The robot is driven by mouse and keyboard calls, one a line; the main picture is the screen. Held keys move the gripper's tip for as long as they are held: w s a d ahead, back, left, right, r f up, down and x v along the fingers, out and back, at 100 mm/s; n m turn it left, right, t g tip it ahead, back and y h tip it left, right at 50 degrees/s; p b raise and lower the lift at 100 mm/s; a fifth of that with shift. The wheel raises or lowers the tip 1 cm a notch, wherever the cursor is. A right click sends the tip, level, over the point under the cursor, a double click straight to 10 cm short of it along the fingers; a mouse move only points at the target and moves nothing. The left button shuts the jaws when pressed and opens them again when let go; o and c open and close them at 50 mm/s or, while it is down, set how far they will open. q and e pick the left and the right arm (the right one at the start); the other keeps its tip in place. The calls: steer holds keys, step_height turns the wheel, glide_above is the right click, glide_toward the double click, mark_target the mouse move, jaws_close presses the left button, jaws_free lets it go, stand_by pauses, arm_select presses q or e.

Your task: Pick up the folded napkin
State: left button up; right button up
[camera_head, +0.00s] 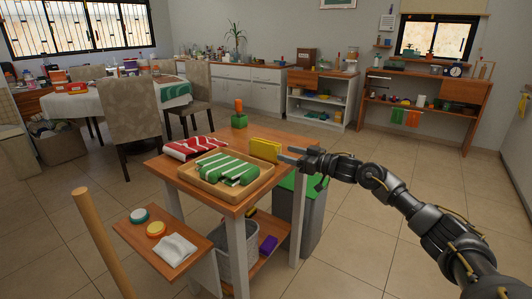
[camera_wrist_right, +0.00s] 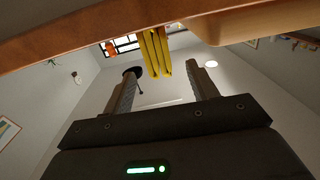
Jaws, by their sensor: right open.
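Several cloths are in the head view, and I cannot tell for sure which is the folded napkin. A red and white striped folded cloth (camera_head: 188,149) lies at the back left of the small wooden table. A green and white striped cloth (camera_head: 228,168) lies in a wooden tray (camera_head: 213,190). A crumpled white cloth (camera_head: 176,249) lies on the lower side shelf. My right gripper (camera_head: 287,154) is open and empty at the table's right edge, beside a yellow upright object (camera_head: 265,149). In the right wrist view, the yellow object (camera_wrist_right: 156,53) shows beyond the open fingers (camera_wrist_right: 167,72). My left gripper is out of view.
A grey bin with a green lid (camera_head: 312,205) stands under my right forearm. A wooden post (camera_head: 100,238) stands at front left. The floor at right is clear.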

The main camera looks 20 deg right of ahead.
mark_target(270, 148)
steer(key=x, duration=0.2)
steer(key=shift+w+a+f, duration=0.1)
steer(key=shift+w+a, duration=0.1)
steer(key=shift+w, duration=0.15)
steer(key=shift+w+a, duration=0.1)
steer(key=shift+b+x, duration=0.3)
steer(key=shift+x, duration=2.35)
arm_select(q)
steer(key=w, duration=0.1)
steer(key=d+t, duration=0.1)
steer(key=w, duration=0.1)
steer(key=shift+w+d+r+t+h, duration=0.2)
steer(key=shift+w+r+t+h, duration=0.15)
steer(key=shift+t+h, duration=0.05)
arm_select(e)
steer(key=c, duration=1.1)
steer(key=shift+o, duration=0.2)
